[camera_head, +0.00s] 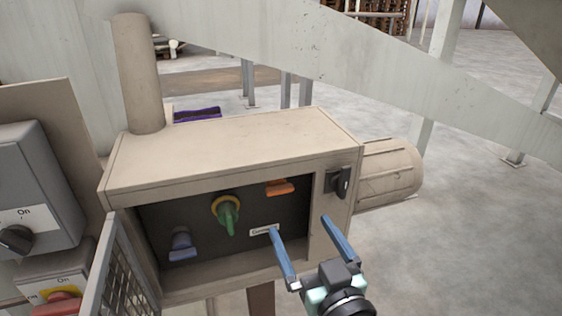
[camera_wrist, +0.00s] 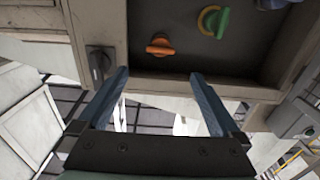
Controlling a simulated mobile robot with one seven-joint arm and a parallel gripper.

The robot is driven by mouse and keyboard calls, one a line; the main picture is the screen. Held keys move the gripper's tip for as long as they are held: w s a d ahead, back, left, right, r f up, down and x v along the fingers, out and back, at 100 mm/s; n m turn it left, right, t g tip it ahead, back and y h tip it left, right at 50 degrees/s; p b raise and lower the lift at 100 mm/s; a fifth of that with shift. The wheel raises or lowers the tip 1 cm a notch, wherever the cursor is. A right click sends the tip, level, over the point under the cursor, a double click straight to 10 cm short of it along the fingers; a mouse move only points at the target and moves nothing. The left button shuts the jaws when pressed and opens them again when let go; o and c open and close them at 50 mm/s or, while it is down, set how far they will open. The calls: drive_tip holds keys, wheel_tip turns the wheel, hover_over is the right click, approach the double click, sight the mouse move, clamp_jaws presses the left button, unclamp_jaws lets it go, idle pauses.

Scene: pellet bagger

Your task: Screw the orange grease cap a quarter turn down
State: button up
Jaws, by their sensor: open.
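The orange grease cap (camera_head: 280,187) is on the dark back panel inside the beige box, at its upper right in the head view. In the wrist view the orange cap (camera_wrist: 160,46) shows above and between my fingers, beyond their tips. My gripper (camera_head: 306,224) is open and empty, in front of the right part of the box opening, below and to the right of the cap. Its two blue fingers (camera_wrist: 160,78) are wide apart in the wrist view and do not touch the cap.
Beside the cap are a green handle on a yellow ring (camera_head: 227,213) and a blue knob (camera_head: 181,244). A black latch (camera_head: 340,182) sits on the box's right frame. The open mesh door (camera_head: 117,275) stands at left, near grey switch boxes (camera_head: 32,190). A ribbed motor (camera_head: 390,172) projects at right.

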sight(281, 191)
drive_tip(key=p+x, duration=0.3)
drive_tip(key=x, duration=1)
drive_tip(key=c, duration=1.4)
drive_tip(key=shift+m, duration=0.3)
